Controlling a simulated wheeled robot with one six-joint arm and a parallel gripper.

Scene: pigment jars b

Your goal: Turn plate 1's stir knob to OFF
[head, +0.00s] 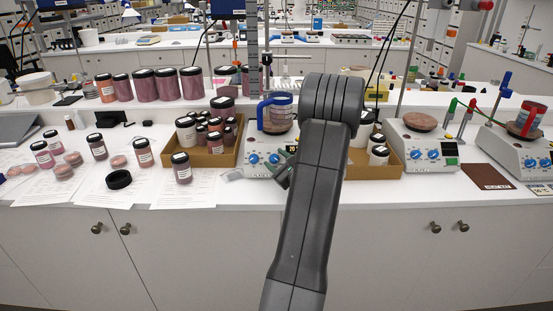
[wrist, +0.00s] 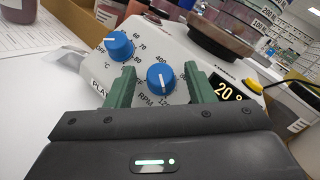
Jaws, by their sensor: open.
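Plate 1 (head: 256,171) is a white hot plate at the middle of the bench, partly hidden by my arm in the head view. Its blue stir knob (wrist: 160,77), marked RPM, is close in the wrist view, with a white pointer line whose exact setting I cannot read. The blue heat knob (wrist: 118,46), marked °C, is up and left of it. My gripper (wrist: 158,72) is open, its green fingers on the left and right of the stir knob. I cannot tell whether they touch it. The small display (wrist: 229,91) reads 20 °.
A vessel (head: 281,106) with a blue clamp stands on plate 1. Cardboard trays (head: 215,158) of jars flank the plate. Two other hot plates (head: 421,150) stand to the right. Loose jars (head: 181,168) and papers (head: 90,191) lie to the left.

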